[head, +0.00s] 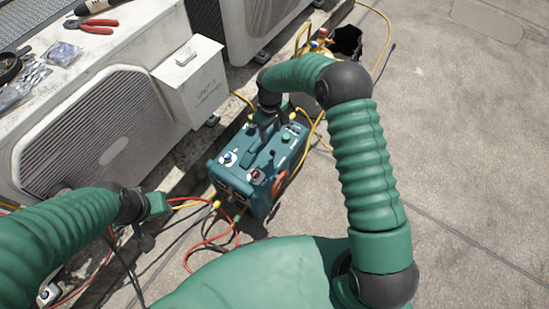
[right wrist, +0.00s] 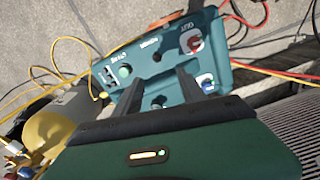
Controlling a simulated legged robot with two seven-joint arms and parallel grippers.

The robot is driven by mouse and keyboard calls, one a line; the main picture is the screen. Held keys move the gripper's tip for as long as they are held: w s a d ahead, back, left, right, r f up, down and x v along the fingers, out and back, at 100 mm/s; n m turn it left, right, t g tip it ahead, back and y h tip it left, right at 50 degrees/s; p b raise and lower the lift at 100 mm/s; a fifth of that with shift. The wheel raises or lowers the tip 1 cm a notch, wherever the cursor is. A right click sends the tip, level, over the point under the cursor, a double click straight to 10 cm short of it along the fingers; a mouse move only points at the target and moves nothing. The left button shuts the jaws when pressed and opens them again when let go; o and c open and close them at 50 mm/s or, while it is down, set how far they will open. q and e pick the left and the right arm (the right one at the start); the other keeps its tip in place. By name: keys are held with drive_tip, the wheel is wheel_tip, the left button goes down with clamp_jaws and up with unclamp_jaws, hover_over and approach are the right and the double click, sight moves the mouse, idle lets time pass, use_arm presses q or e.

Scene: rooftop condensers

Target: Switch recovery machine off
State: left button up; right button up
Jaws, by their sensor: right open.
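The teal recovery machine (head: 258,178) stands on the ground beside the white condenser in the head view. Its top panel (right wrist: 165,62) shows in the right wrist view, with a red knob (right wrist: 193,44), a blue knob (right wrist: 207,85) and a round green control (right wrist: 125,71). Small switch-like parts sit near the panel's left edge. My right gripper (head: 270,128) is over the far part of the machine's top. Its two dark fingers (right wrist: 165,80) are apart and nothing shows between them. My left gripper (head: 148,236) is low at left, away from the machine; its jaws are unclear.
A white condenser (head: 85,130) with a grey box (head: 188,80) stands at left, with red-handled pliers (head: 98,26) and small parts on top. Red hoses (head: 208,243) and yellow hoses run around the machine. A dark bag (head: 346,40) lies beyond it. Open concrete (head: 460,130) is at right.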

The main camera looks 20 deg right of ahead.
sight(273, 151)
drive_tip(key=f+b, duration=0.1)
drive_tip(key=f, duration=0.3)
drive_tip(key=d+f+b, duration=0.1)
drive_tip(key=f+b, duration=0.1)
drive_tip(key=f, duration=0.2)
drive_tip(key=f+b, duration=0.1)
drive_tip(key=f, duration=0.3)
drive_tip(key=shift+s+d, duration=0.1)
drive_tip(key=shift+d, duration=0.05)
drive_tip(key=f, duration=0.1)
drive_tip(key=f+b, duration=0.1)
drive_tip(key=shift+a+f, duration=0.3)
drive_tip(key=shift+f, duration=0.1)
drive_tip(key=shift+a+f+b, duration=0.15)
drive_tip(key=shift+f+b, duration=0.25)
drive_tip(key=shift+d, duration=0.2)
drive_tip(key=shift+c, duration=0.5)
drive_tip(key=shift+a, duration=0.1)
clamp_jaws()
